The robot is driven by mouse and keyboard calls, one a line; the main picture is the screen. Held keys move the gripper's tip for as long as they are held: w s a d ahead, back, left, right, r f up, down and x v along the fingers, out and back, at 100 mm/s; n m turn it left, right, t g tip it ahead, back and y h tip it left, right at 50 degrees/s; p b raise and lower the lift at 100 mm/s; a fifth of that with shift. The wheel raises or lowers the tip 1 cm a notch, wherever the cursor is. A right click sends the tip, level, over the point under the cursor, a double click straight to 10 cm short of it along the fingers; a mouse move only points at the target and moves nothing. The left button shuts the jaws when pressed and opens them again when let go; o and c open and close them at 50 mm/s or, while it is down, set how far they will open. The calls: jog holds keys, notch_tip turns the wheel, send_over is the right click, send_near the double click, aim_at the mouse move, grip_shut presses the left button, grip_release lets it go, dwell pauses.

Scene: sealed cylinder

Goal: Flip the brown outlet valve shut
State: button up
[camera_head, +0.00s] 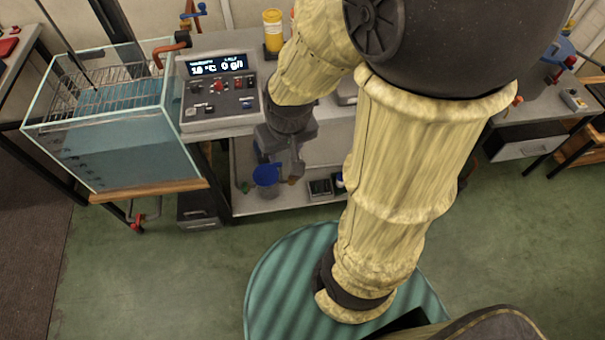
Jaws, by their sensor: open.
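A glass tank (110,150) with blue water stands at the left. A brown-orange bent pipe piece (170,50) with a dark end sits by its back right corner. It may be the brown outlet valve, but I cannot tell its setting. A small red-handled valve (137,222) hangs on a pipe under the tank. My gripper (280,178) is open and points down in front of the bench, right of the tank and apart from both valves. My arm hides part of the bench behind it.
A control box (217,92) with a lit display stands right of the tank. A yellow-capped container (272,30) is behind it. A blue vessel (265,174) shows on the lower shelf (285,202) by my gripper. Green floor (150,285) in front is clear.

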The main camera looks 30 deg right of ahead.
jog(key=w+d+f+m+t+h+b, duration=0.2)
jog(key=w+d+f+b, duration=0.55)
jog(key=f, duration=0.75)
jog(key=w+d+f+m+t+h+b, duration=0.25)
jog(key=w+d+f+b, duration=0.25)
jog(key=w+f+b, duration=0.7)
jog(key=w+d+f+m+t+h+b, duration=0.1)
jog(key=w+d+f+m+t+b, duration=0.4)
jog(key=f, duration=1.3)
jog(key=d+f+n+t+b, duration=0.1)
jog(key=d+f+n+b, duration=0.15)
jog(key=f+b, duration=0.5)
jog(key=d+f+n+t+b, duration=0.1)
jog(key=d+f+n+b, duration=0.3)
jog(key=f, duration=0.6)
jog(key=s+a+f+n+t+y+b, duration=0.1)
jog(key=s+f+t+y+b, duration=0.1)
jog(key=f+b, duration=0.4)
jog(key=s+a+f+n+t+y+b, duration=0.1)
jog(key=f+b, duration=0.4)
jog(key=f, duration=0.6)
jog(key=shift+s+a+n+t+y+b, duration=0.4)
jog(key=shift+s+a+y, duration=0.35)
jog(key=shift+s+y, duration=0.25)
jog(key=shift+w, duration=0.15)
